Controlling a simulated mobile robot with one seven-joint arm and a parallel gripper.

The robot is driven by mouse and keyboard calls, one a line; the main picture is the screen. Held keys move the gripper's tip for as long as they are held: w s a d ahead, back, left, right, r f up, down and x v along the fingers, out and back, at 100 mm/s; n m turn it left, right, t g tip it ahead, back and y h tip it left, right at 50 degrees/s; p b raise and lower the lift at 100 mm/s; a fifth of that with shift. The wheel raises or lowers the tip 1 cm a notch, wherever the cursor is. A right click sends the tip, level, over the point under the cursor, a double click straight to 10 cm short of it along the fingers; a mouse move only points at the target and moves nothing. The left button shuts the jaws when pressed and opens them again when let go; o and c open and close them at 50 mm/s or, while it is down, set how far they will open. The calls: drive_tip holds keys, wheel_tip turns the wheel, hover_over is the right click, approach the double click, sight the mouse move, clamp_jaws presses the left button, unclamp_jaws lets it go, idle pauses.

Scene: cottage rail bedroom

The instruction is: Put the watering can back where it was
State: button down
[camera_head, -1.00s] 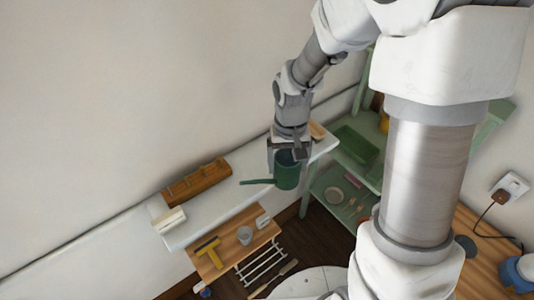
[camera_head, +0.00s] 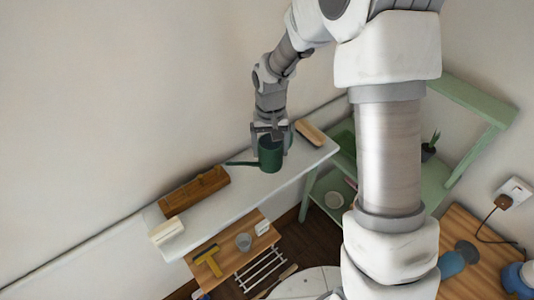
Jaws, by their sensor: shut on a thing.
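The dark green watering can (camera_head: 270,158) is at my gripper, over the white shelf (camera_head: 215,204) along the wall. Its spout points left. My gripper (camera_head: 269,134) is shut on the can at its top and points down. The can looks upright. I cannot tell from this angle whether its base touches the shelf.
On the shelf, a brown wooden box (camera_head: 195,192) and a white block (camera_head: 166,230) lie to the left, and a tan block (camera_head: 310,133) lies to the right. A wooden stand (camera_head: 225,262) holding a yellow tool (camera_head: 208,256) and a grey cup (camera_head: 243,241) is below. A green shelf unit (camera_head: 440,178) stands at right.

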sight(267, 156)
drive_tip(key=shift+w+a+f, duration=0.2)
drive_tip(key=shift+w+f, duration=0.15)
drive_tip(key=shift+w, duration=0.25)
drive_tip(key=shift+w+a+f, duration=0.15)
drive_tip(key=shift+w+f, duration=0.15)
drive_tip(key=shift+w, duration=0.25)
drive_tip(key=shift+f+p, duration=0.35)
drive_tip(key=shift+f, duration=1.7)
drive_tip(key=shift+f, duration=0.2)
unclamp_jaws()
drive_tip(key=shift+r, duration=0.15)
